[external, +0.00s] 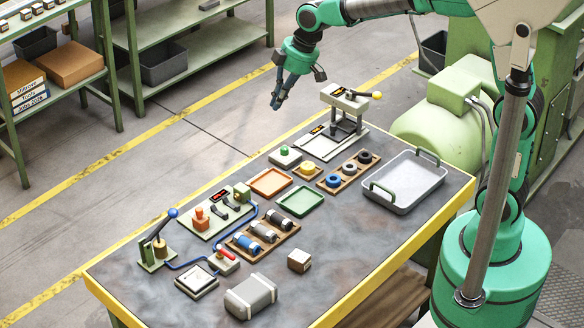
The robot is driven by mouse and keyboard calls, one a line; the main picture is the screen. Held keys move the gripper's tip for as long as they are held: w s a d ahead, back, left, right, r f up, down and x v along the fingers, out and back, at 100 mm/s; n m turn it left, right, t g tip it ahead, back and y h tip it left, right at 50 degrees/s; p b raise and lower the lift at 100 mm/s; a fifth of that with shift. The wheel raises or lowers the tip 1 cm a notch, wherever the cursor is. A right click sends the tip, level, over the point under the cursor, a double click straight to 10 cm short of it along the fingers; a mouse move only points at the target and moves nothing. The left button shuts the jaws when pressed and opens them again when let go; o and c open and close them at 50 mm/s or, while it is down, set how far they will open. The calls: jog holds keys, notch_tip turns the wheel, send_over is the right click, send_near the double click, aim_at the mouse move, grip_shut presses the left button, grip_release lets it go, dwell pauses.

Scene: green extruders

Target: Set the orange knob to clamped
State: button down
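The orange knob (200,216) stands upright on the left part of a pale panel (204,231) on the table. The same panel carries a small black label strip with red on it, dark lever-like parts and a green block. Any marking for clamped is too small to read, so I cannot tell the knob's setting. My gripper (277,101) hangs in the air past the table's far edge, pointing down, well above and to the right of the knob. It appears empty and touches nothing.
A press with a yellow-tipped handle (343,112) stands near my gripper. A blue-knobbed lever (158,239) is left of the panel. A red switch (225,257), a rack of cylinders (283,234), orange and green trays and a grey tray (409,203) crowd the table. The front right is clear.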

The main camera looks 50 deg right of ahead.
jog(key=w+a+f+n+g, duration=0.1)
jog(key=w+a+f+n, duration=0.2)
jog(key=w+a+f, duration=0.75)
jog(key=n+g+y, duration=0.1)
jog(key=n, duration=0.2)
send_over(201, 217)
jog(key=w+a, duration=0.2)
jog(key=a, duration=0.1)
notch_tip(201, 217, down, 14)
jog(key=shift+s+f+p, duration=0.15)
jog(key=shift+s+p, duration=0.1)
jog(key=shift+p, duration=0.2)
jog(key=shift+f, duration=0.1)
jog(key=x, duration=0.3)
jog(key=b+x, duration=0.1)
jog(key=x, duration=0.5)
jog(key=shift+d+f+b, duration=0.15)
jog(key=shift+f+b, duration=0.2)
jog(key=shift+f, duration=0.1)
jog(key=shift+s+d, duration=0.3)
jog(key=shift+d, duration=0.5)
jog(key=shift+s+d, duration=0.25)
jog(key=shift+d, duration=0.55)
jog(key=shift+r, duration=0.1)
